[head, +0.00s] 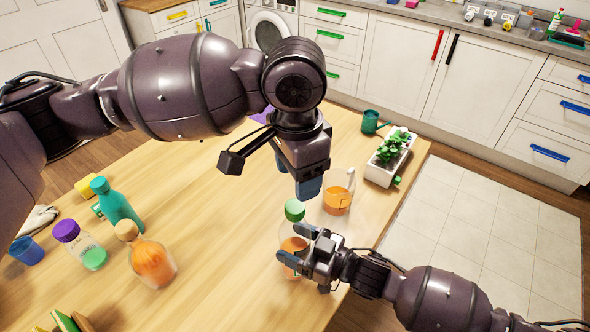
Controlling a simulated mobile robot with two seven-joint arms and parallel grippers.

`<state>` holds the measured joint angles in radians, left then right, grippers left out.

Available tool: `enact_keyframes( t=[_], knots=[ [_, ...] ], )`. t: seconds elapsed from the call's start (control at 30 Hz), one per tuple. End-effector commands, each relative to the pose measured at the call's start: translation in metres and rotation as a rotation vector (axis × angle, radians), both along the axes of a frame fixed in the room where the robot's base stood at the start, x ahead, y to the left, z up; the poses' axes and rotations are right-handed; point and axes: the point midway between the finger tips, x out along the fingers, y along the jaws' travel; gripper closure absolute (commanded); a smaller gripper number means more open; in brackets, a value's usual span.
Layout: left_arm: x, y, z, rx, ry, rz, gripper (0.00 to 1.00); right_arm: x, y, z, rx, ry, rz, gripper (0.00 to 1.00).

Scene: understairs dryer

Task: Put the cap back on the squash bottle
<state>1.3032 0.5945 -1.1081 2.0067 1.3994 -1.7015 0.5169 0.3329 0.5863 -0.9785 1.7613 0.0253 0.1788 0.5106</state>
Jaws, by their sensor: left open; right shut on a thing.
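A clear squash bottle (289,227) with orange liquid stands at the table's right front part. A green cap (295,209) shows at the top of its neck; I cannot tell whether it is seated or only resting there. My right gripper (297,248) comes from the right and is shut on the bottle's body, hiding part of it. My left gripper (296,179) is open, pointing down just above the green cap, apart from it. Nothing shows between its fingers.
A jug (337,198) with orange drink stands close right of the bottle. A planter (382,172) and green mug (371,122) are behind. Orange (152,262), purple-capped (84,250) and teal (118,208) bottles stand left. The table's middle (225,225) is clear.

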Motion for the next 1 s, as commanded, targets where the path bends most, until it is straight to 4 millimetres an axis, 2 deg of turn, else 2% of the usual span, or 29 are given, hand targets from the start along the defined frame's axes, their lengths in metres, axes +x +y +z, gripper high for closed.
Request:
enact_keyframes(
  t=[0.2, 0.4, 0.87, 1.0],
  knots=[
    [-0.0001, 0.0027, 0.0011, 0.017, 0.003, 0.277, 0.42, 0.0, 0.0, -0.0001, 0.0, 0.001, 0.0, 0.99],
    [-0.0001, 0.0041, 0.001, 0.025, 0.004, 0.43, 0.42, 0.0, 0.0, -0.0001, 0.0, 0.001, 0.0, 0.99],
    [0.0, 0.0042, 0.0007, 0.025, 0.004, 0.473, 0.42, 0.0, 0.0, -0.0001, 0.0, 0.0, 0.0, 0.99],
    [0.0, 0.0041, -0.0051, 0.025, 0.005, 0.473, 0.42, 0.0, 0.0, -0.0001, 0.0, 0.0, 0.0, 0.99]
  ],
)
